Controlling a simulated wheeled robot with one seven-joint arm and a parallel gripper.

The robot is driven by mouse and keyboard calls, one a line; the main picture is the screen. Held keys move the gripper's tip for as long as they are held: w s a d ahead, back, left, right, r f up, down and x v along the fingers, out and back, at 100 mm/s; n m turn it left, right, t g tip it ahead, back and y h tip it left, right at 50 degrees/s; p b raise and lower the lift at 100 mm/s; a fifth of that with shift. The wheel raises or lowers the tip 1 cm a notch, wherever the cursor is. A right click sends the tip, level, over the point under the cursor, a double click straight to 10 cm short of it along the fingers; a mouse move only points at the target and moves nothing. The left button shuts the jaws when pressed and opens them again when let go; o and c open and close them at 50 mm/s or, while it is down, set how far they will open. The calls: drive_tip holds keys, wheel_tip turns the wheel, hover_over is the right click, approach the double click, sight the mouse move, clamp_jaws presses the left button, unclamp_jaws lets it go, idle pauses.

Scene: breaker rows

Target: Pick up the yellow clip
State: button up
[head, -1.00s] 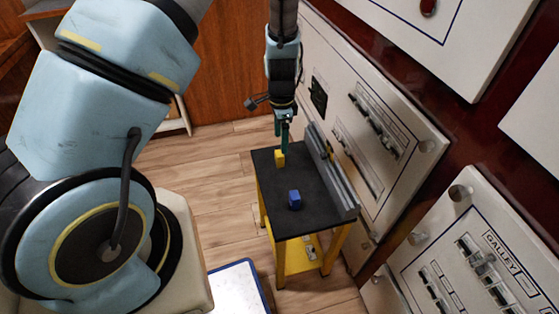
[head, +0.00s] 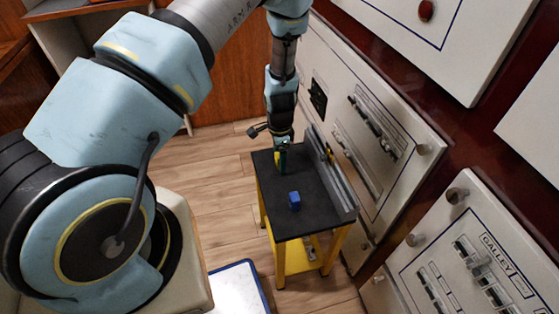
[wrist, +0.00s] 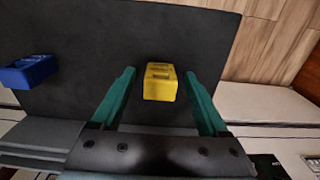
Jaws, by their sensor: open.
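The yellow clip (wrist: 160,82) sits on the black top of a small yellow-legged stand (head: 315,209). In the wrist view it lies between the two green fingers of my gripper (wrist: 162,92), with a gap on each side. My gripper is open. In the head view my gripper (head: 281,162) is down at the far end of the stand top. The yellow clip (head: 279,158) is mostly hidden there behind the fingers, with only a little yellow showing.
A blue clip (head: 295,201) stands nearer on the same top and shows at the left in the wrist view (wrist: 28,72). A grey rail (head: 332,172) runs along the top's right edge. White breaker panels (head: 365,120) rise close on the right.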

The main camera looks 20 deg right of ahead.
clamp_jaws()
idle(0.5)
drive_tip(key=shift+r, duration=0.1)
wheel_tip(320, 180, up, 10)
drive_tip(key=shift+f+b, duration=0.1)
drive_tip(key=shift+b, duration=0.25)
idle(0.4)
